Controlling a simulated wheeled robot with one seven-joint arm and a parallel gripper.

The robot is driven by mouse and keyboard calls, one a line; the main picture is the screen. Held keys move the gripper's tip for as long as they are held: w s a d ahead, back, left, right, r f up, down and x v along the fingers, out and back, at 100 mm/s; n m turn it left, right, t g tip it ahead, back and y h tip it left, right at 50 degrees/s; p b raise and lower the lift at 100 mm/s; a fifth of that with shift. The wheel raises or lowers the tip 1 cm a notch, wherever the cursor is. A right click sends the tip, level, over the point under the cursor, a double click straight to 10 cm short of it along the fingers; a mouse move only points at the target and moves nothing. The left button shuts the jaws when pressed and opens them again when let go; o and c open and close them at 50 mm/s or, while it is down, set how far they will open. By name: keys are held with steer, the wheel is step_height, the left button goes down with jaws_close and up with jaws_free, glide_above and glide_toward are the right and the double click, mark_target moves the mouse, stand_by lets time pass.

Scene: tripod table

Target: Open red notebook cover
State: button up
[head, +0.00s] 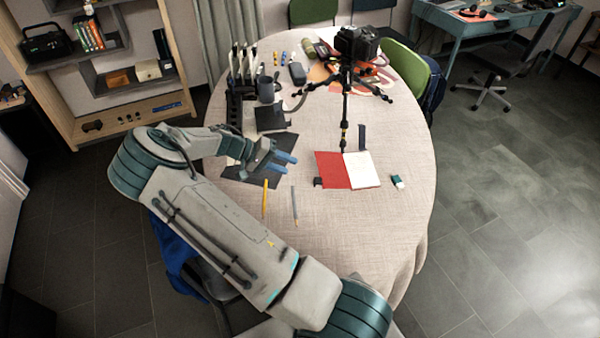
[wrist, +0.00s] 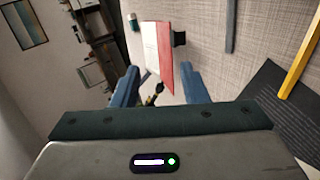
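The red notebook lies open on the oval table. Its red cover (head: 333,170) is folded out to the left and the white page (head: 361,170) shows on the right. My gripper (head: 284,162) is left of the notebook, above the table, with its blue fingers pointing right toward it. In the wrist view the two blue fingers (wrist: 160,88) stand apart with nothing seen between them close up. The red cover (wrist: 168,55) and white page (wrist: 151,42) show beyond the fingertips. The gripper looks apart from the notebook.
A tripod with a camera (head: 346,90) stands behind the notebook. A yellow pencil (head: 265,198) and a grey one (head: 294,205) lie in front of my gripper. A small green-and-white item (head: 397,181) lies right of the notebook. The front right of the table is clear.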

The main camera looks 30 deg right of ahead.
steer(key=shift+v, duration=1.15)
